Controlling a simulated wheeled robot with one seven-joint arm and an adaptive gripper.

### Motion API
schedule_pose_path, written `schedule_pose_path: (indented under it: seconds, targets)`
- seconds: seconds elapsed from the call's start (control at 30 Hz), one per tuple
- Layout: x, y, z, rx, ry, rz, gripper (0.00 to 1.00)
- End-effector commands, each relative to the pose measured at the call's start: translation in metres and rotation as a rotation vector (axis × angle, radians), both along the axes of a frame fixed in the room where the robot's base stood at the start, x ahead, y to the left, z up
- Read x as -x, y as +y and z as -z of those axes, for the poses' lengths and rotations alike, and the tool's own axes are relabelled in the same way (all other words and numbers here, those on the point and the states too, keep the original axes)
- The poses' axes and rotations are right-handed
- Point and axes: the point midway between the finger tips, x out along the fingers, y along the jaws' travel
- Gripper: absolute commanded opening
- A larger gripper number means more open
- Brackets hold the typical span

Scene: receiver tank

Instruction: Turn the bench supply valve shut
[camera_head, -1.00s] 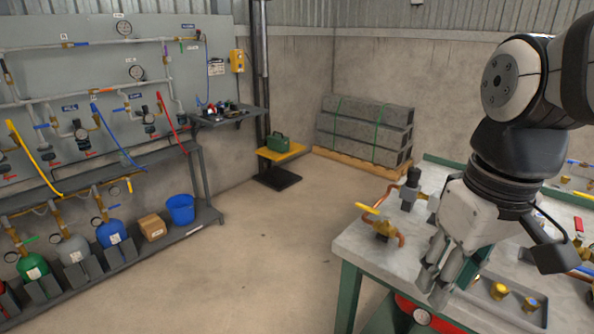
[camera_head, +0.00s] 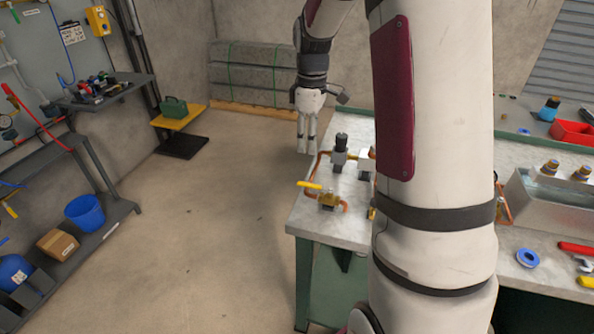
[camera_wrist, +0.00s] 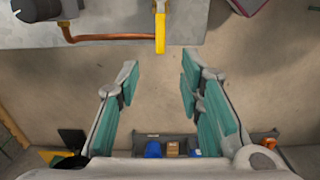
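The bench supply valve is a brass body (camera_head: 329,199) on a copper pipe at the bench's left end. Its yellow lever (camera_head: 309,186) points left, out toward the bench edge. In the wrist view the yellow lever (camera_wrist: 160,32) hangs over the bench edge and points toward the gap between my fingers. My gripper (camera_head: 306,150) hangs fingers down behind the valve, off the bench's left edge. In the wrist view my gripper (camera_wrist: 158,66) is open and empty, its fingertips apart from the lever.
The grey bench top (camera_head: 312,225) carries a dark-topped regulator (camera_head: 340,150) behind the valve and a metal tray (camera_head: 545,205) at right. My arm hides the bench's middle. Floor left of the bench is clear. A pallet of blocks (camera_head: 250,78) stands behind.

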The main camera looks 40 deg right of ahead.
Motion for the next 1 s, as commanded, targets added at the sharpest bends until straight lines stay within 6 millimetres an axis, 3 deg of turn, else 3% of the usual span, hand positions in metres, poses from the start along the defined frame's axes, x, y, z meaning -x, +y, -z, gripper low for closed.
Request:
schedule_pose_path:
  seconds: [0.6,0.8,1.0]
  targets:
    - [0.001,0.002,0.110,-0.001,0.003,0.000,0.34]
    - [0.001,0.001,0.127,-0.001,0.002,0.000,0.34]
    - [0.000,0.001,0.130,0.000,0.000,0.000,0.34]
